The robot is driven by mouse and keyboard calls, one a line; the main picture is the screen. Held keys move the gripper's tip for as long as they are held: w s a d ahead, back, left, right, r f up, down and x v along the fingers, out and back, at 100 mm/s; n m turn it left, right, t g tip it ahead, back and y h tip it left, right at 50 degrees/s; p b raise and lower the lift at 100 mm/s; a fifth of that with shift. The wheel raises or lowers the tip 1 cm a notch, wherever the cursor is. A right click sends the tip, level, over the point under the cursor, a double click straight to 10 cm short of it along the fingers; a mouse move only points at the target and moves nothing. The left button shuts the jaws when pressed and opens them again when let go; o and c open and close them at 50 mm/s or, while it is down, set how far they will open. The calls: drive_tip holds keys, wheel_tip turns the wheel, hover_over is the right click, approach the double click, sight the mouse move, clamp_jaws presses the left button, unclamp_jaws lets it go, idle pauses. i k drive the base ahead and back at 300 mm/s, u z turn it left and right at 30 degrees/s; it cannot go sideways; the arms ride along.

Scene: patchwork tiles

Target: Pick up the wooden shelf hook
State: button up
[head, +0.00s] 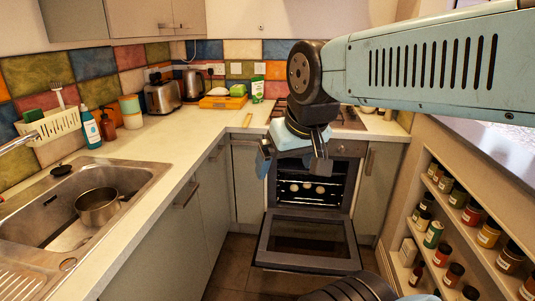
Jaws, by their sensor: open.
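A small, thin wooden piece (247,120), which looks like the wooden shelf hook, lies on the white counter just left of the hob. It is too small here to make out its exact shape. My gripper (291,165) hangs from the arm in the middle of the view, in front of the oven and hob. Its two fingers are spread apart with nothing seen between them. In the picture it is below and to the right of the wooden piece, apart from it. My arm and wrist hide part of the hob.
The oven door (308,241) hangs open below my gripper. A sink (60,215) with a metal pot (97,206) is at left. A toaster (162,97), kettle (194,84) and orange board (222,102) stand at the back. Jars fill a shelf (470,250) at right. The counter's middle is clear.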

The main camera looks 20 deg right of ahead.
sight(246, 123)
drive_tip(key=z, duration=1.15)
drive_tip(key=k, duration=0.4)
drive_tip(key=u, duration=0.9)
drive_tip(key=i, duration=1)
drive_tip(key=z, duration=0.4)
drive_tip(key=i, duration=1.4)
drive_tip(key=u, duration=0.35)
